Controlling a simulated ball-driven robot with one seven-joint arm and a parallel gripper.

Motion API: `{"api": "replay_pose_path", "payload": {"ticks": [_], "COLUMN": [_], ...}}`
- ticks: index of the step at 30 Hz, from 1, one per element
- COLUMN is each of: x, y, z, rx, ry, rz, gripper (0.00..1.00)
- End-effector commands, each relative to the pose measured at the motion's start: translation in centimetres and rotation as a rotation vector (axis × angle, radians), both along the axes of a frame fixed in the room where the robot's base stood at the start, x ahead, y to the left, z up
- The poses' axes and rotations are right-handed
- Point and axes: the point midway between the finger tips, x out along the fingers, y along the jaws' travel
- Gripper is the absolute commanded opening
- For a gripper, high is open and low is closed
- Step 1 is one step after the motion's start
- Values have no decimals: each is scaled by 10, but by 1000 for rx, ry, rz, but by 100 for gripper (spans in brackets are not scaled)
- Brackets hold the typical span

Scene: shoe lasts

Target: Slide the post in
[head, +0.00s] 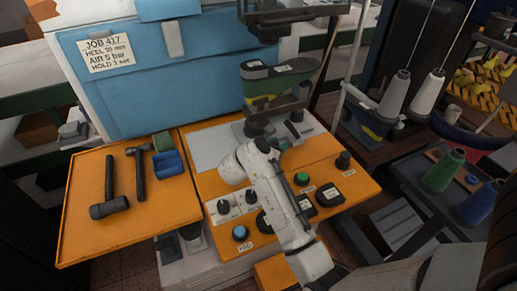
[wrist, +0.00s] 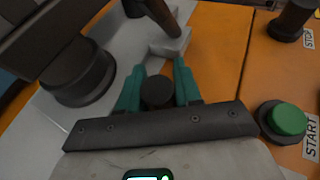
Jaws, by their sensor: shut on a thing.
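My gripper's green fingers (wrist: 157,92) are closed on either side of a dark round-ended piece, which looks like the post (wrist: 157,91). The wrist camera looks along it, so its length and lower end are hidden. In the head view my gripper (head: 266,146) is low over the orange machine bed, just in front of the press. A green and dark shoe last (head: 262,86) sits in the press above and behind it. Beyond the fingertips in the wrist view, a dark rod stands over a grey metal block (wrist: 172,46). I cannot tell whether the post touches anything.
A green button (head: 301,179) and several dark knobs sit on the orange panel (head: 240,205) around my arm. Thread cones (head: 395,95) stand at right.

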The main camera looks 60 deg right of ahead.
Motion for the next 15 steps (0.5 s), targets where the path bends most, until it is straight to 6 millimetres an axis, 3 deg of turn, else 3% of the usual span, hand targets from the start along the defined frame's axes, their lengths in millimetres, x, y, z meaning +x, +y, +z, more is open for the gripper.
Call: {"api": "replay_pose_path", "payload": {"ticks": [6, 15], "x": [-20, -28], "y": [-28, -40], "z": [1, 0], "rx": [-1, 0], "ry": [3, 2], "rz": [-3, -1], "gripper": [0, 0]}}
